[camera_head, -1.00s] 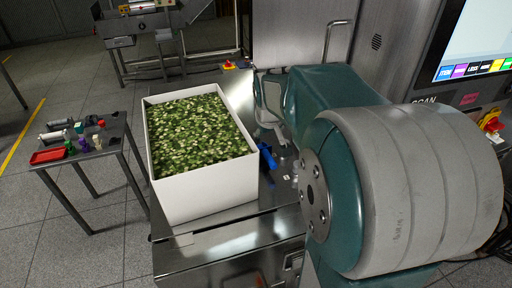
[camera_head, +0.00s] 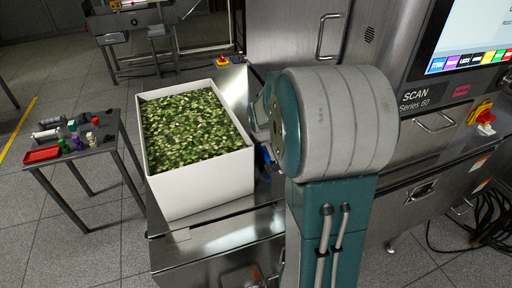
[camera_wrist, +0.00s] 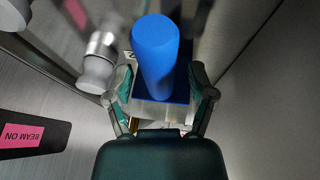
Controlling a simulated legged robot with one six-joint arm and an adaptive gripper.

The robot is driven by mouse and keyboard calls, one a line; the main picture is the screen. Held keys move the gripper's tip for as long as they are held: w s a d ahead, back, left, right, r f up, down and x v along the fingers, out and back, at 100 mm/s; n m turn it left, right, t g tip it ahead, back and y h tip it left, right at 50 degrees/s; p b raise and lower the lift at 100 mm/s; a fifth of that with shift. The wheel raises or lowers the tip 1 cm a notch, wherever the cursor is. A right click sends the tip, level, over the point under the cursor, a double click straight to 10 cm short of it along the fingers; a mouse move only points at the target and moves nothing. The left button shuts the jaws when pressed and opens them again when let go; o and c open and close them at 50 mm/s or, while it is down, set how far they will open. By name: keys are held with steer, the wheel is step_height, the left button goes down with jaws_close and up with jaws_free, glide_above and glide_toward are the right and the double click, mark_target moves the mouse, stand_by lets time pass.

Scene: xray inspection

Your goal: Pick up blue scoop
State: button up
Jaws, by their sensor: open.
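The blue scoop (camera_wrist: 155,50) shows in the wrist view, its rounded blue end towards the camera. My gripper (camera_wrist: 160,82) is open, with one finger on each side of the scoop. I cannot tell whether either finger touches it. In the head view only a small blue piece of the scoop (camera_head: 266,155) shows, between the white bin and my arm. My arm hides the rest of it and my gripper there.
A white bin (camera_head: 205,195) full of green and pale pieces stands on the steel surface (camera_head: 225,238), just left of the scoop. The steel scanner (camera_head: 425,150) is on the right. A small table (camera_head: 95,150) with a red tray (camera_head: 42,154) and small items stands at left.

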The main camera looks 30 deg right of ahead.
steer(key=shift+c, duration=0.3)
jaws_close()
steer(key=shift+r, duration=0.1)
steer(key=shift+r, duration=0.25)
steer(key=r, duration=0.3)
steer(key=shift+s+d+r, duration=0.25)
steer(key=shift+s+r, duration=0.1)
steer(key=s+d+r, duration=0.6)
steer(key=s+r, duration=0.2)
steer(key=s, duration=0.3)
steer(key=shift+s+d+r, duration=0.15)
steer(key=shift+d+r, duration=0.2)
steer(key=shift+d, duration=0.05)
